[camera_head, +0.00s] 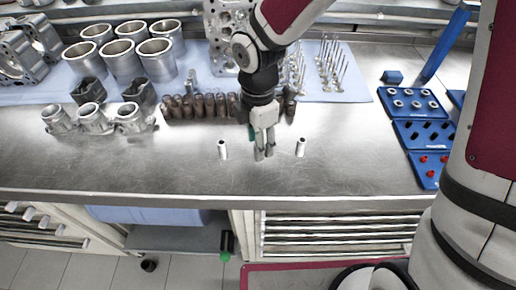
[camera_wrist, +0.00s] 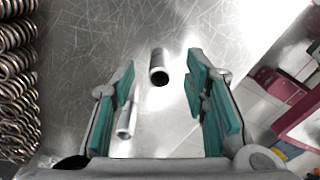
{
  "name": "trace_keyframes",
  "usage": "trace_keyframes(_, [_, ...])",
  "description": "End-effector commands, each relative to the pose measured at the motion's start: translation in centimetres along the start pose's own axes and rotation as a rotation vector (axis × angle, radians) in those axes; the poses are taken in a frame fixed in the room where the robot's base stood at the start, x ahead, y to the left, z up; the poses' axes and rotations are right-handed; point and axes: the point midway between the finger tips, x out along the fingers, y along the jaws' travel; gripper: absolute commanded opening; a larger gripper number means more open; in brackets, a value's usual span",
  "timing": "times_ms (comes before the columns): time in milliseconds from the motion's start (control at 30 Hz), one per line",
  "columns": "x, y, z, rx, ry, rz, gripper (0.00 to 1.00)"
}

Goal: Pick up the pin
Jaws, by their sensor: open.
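Two small silvery hollow pins stand upright on the steel bench, a left pin (camera_head: 222,149) and a right pin (camera_head: 300,147). My gripper (camera_head: 264,152) is between them in the head view, pointing down, with nothing held. In the wrist view its teal-padded fingers (camera_wrist: 161,92) are apart. One pin (camera_wrist: 159,66) shows in the gap between the fingertips, its dark open end facing the camera. A second pin (camera_wrist: 127,120) shows by the left finger, partly overlapped by it. I cannot tell which pin in the wrist view is which in the head view.
Brown coil springs (camera_head: 203,106) stand in rows just behind my gripper. Pistons (camera_head: 92,118), cylinder liners (camera_head: 157,58) and valves (camera_head: 332,65) stand further back. Blue trays (camera_head: 420,134) lie at the right. The front strip of the bench (camera_head: 150,178) is clear.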

Motion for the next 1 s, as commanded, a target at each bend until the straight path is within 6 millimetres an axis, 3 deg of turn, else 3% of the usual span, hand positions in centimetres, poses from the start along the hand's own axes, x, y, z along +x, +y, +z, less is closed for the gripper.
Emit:
trace_keyframes(133, [1.7,0.0,0.0,-0.001,0.0,0.0,0.41])
trace_keyframes(400, [2.0,0.0,0.0,0.0,-0.001,0.001,0.41])
trace_keyframes(433, [2.0,0.0,0.0,0.0,-0.001,0.001,0.39])
trace_keyframes(600, [1.9,0.0,0.0,0.0,-0.001,0.001,0.01])
trace_keyframes(1000, [1.8,0.0,0.0,0.001,-0.001,0.002,0.0])
